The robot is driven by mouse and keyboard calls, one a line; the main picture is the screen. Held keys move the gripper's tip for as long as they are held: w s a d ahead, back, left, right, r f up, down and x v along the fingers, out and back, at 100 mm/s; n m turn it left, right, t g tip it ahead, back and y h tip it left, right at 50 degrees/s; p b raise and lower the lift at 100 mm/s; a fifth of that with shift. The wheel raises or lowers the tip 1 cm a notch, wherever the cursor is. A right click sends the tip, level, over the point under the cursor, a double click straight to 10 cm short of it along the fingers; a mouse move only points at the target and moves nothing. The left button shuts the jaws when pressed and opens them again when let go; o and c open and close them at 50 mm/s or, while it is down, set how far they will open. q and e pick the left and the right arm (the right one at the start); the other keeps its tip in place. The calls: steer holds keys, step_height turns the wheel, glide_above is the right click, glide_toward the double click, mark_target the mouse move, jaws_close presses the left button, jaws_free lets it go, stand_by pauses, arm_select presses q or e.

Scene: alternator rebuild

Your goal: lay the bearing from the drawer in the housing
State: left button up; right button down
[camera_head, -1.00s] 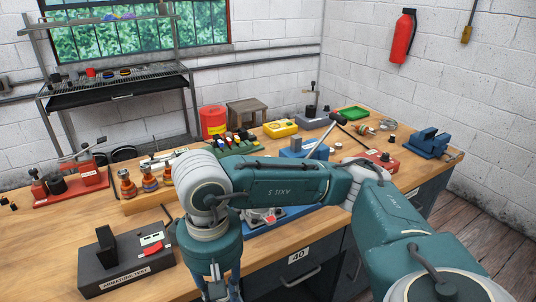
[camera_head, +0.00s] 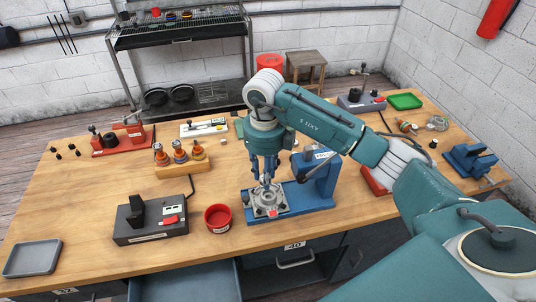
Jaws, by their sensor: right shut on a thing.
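The housing (camera_head: 268,204) is a grey metal casting that sits on the blue fixture (camera_head: 312,203) near the table's front edge. My right gripper (camera_head: 266,184) points straight down over the middle of the housing, with its fingertips close to the opening. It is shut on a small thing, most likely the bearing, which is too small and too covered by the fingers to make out. I cannot tell whether it touches the housing. An open drawer (camera_head: 190,284) shows below the table's front edge, with its visible floor bare. My left gripper is out of view.
A red cup (camera_head: 218,217) and a black test box (camera_head: 150,220) stand left of the fixture. A wooden block with several rotors (camera_head: 180,157) is behind them. A grey tray (camera_head: 32,258) lies at the front left. The left front tabletop is mostly clear.

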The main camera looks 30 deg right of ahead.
steer(key=shift+w+d+r+m+p, duration=0.15)
steer(key=shift+d+m, duration=0.1)
steer(key=shift+m, duration=0.25)
steer(key=shift+s+d+r+m+p, duration=0.1)
steer(key=shift+d+m+p, duration=0.1)
steer(key=shift+m, duration=0.3)
steer(key=shift+w+d+f+m, duration=0.1)
steer(key=shift+w+d+m, duration=0.1)
steer(key=shift+m, duration=0.2)
steer(key=shift+d+f+m, duration=0.1)
steer(key=shift+f+m, duration=0.05)
steer(key=shift+m, duration=0.15)
steer(key=shift+f, duration=0.15)
arm_select(q)
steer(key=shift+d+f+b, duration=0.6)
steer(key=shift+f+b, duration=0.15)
steer(key=shift+b, duration=0.8)
arm_select(e)
steer(key=shift+f, duration=2.35)
arm_select(q)
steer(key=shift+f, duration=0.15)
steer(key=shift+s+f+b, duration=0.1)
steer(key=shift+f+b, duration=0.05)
steer(key=shift+b, duration=0.15)
arm_select(e)
steer(key=shift+f, duration=0.1)
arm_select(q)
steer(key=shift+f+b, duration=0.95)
arm_select(e)
steer(key=shift+f, duration=1.25)
